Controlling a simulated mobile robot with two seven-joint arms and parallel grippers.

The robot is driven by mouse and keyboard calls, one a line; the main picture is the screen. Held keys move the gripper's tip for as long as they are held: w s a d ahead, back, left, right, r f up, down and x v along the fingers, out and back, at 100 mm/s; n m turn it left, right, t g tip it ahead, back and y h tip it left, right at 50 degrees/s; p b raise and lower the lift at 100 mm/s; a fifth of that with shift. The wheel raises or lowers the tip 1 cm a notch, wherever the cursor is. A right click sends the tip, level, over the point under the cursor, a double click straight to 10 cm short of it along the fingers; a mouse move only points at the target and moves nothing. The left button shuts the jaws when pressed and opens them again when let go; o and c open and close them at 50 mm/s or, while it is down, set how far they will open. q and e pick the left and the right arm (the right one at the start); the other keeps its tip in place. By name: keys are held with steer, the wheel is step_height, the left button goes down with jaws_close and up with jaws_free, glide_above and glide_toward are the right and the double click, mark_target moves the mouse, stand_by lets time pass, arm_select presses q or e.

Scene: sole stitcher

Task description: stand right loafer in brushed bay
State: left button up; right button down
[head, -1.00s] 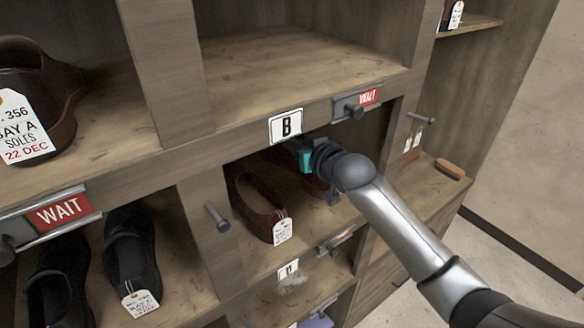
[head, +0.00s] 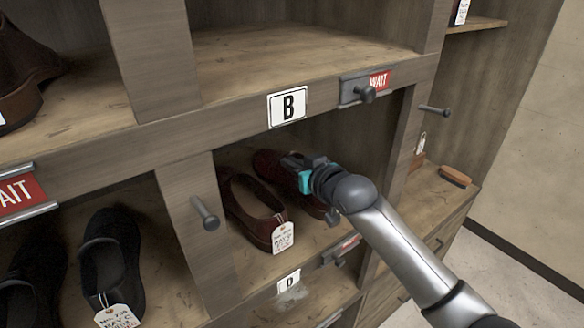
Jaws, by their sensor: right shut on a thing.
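A dark red-brown loafer (head: 240,212) with a white tag (head: 283,238) stands in the bay below the B plate. A second dark red loafer (head: 268,163) is to its right in the same bay, partly hidden by my gripper. My right gripper (head: 298,172) reaches into this bay and is shut on the second loafer. I cannot tell whether that loafer's sole touches the bay floor. My left gripper is not in view. Which bay counts as brushed is not clear to me; a wooden brush (head: 455,176) lies on the shelf at the right.
The B plate (head: 288,107) is above the bay, with a red WAIT slide (head: 378,81) to its right. Pegs stick out at the left post (head: 205,212) and right post (head: 434,110). Black shoes (head: 108,262) fill the bay at lower left. The shelf above B is empty.

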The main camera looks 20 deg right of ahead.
steer(key=shift+s+r, duration=0.15)
steer(key=shift+r, duration=0.05)
steer(key=shift+f, duration=0.1)
steer(key=c, duration=1)
jaws_free()
steer(key=shift+f, duration=0.1)
steer(key=v, duration=1.2)
